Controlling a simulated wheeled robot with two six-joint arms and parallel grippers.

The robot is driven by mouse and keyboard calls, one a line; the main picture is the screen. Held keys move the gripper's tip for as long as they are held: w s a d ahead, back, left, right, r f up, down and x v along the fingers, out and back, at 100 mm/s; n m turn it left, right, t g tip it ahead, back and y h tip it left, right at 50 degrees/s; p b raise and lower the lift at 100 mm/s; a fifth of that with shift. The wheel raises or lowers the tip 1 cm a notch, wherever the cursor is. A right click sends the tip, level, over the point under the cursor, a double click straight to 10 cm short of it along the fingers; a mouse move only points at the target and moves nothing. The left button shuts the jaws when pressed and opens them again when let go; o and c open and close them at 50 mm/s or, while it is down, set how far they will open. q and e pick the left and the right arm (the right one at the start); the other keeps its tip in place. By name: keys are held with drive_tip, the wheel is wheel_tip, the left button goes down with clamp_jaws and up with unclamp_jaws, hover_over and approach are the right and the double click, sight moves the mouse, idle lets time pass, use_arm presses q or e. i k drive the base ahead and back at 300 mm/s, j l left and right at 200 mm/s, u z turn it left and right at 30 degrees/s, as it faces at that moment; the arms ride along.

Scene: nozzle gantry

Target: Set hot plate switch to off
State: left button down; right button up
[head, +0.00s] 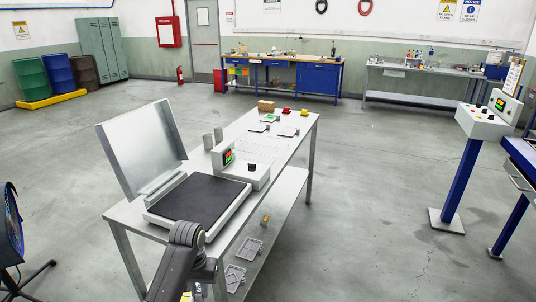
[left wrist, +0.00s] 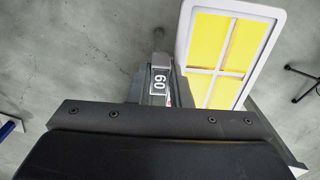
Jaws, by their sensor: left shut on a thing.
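The hot plate, with a flat black top (head: 205,197), sits on the near end of the metal table. Its white control box (head: 261,174) behind it carries a lit red and green display (head: 228,157) and a dark knob (head: 252,167). The knob's setting is too small to read. My left gripper (left wrist: 155,80) is seen from above in the left wrist view. It is shut on a small grey block (left wrist: 158,62) marked with digits, apparently 60. A white-framed yellow panel (left wrist: 205,50) lies beside it; I cannot tell whether they are joined. My right gripper is not in view.
A grey tilted panel (head: 142,150) stands left of the hot plate. Two grey cylinders (head: 213,138) stand behind it. Several small trays and blocks occupy the far end of the table (head: 298,150). Grey trays (head: 250,249) lie on the lower shelf.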

sight(252, 166)
drive_tip(key=i+l+z, duration=0.1)
drive_tip(key=i+z, duration=0.5)
drive_tip(key=z, duration=0.25)
drive_tip(key=i+z, duration=0.65)
drive_tip(key=i, duration=1.1)
drive_tip(key=i+u, duration=0.7)
drive_tip(key=i+l+u, duration=0.3)
drive_tip(key=k+j, duration=0.05)
drive_tip(key=j, duration=0.05)
